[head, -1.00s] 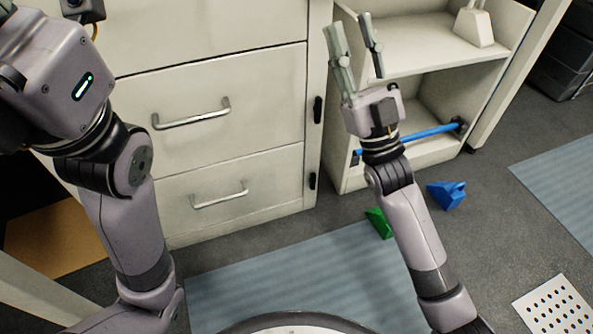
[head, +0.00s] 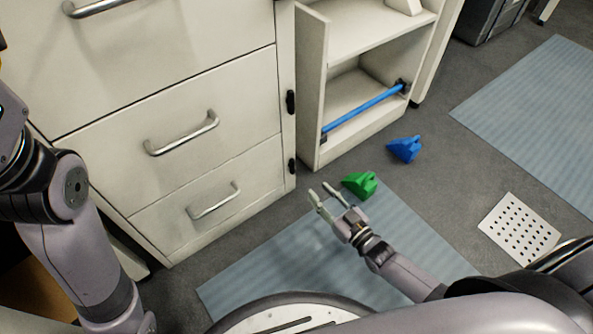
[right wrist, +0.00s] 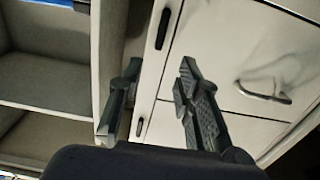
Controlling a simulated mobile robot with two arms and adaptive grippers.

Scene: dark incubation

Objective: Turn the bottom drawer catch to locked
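The bottom drawer catch (head: 291,165) is a small dark piece on the cabinet's right upright, beside the bottom drawer (head: 200,205). It looks roughly upright, but is too small to read its setting. My right gripper (head: 320,190) is open and empty, low in front of the cabinet, apart from the catch. In the right wrist view its fingers (right wrist: 160,65) are spread, with the cabinet front beyond. Two dark catches show there; I cannot tell for certain which is the bottom one. My left arm is at the left edge of the head view, its gripper out of view.
A similar upper catch (head: 290,101) sits above. Beside the cabinet is an open shelf unit (head: 312,90) with a blue bar (head: 362,108). A green block (head: 360,185) and a blue block (head: 404,149) lie on the floor near the blue-grey mat (head: 250,275).

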